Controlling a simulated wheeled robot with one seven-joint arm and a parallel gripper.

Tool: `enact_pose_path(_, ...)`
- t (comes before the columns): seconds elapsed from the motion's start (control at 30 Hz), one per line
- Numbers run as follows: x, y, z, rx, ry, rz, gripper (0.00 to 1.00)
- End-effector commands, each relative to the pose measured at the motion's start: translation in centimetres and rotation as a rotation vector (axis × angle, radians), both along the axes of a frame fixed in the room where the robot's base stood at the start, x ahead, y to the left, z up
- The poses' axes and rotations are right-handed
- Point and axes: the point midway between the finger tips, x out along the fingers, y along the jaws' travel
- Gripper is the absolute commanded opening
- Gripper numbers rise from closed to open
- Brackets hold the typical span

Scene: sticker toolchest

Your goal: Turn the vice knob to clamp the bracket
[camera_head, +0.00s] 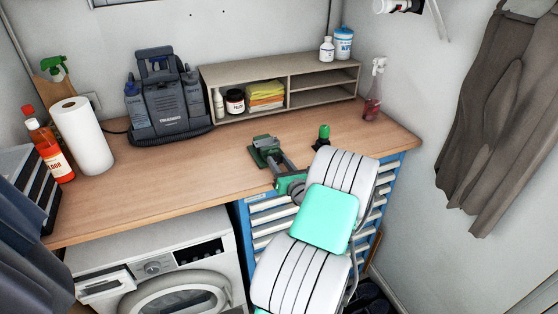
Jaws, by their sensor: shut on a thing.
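A green vice (266,151) sits on the wooden workbench near its front edge. Its two jaws stand apart, with grey rails between them. A dark grey round part, which looks like the vice knob (298,191), shows at its front end beside my arm. My white and teal arm reaches up from the bottom and covers the area right of the knob. I cannot make out a bracket for certain.
A small black object with a green top (323,136) stands right of the vice. A blue drawer chest (262,222) and a washing machine (160,266) are below the bench. A shelf (290,63) stands at the back, and a spray bottle (375,92) at the right. The bench left of the vice is clear.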

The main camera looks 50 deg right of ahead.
Motion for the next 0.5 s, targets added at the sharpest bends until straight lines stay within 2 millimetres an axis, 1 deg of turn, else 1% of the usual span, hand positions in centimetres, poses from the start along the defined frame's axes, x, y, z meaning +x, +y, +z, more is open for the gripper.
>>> enact_pose_path(0.2, -0.03, -0.03, -0.04, 0.058, -0.031, -0.001, 0.0)
enact_pose_path(0.5, -0.02, -0.02, -0.06, 0.076, -0.041, -0.001, 0.0)
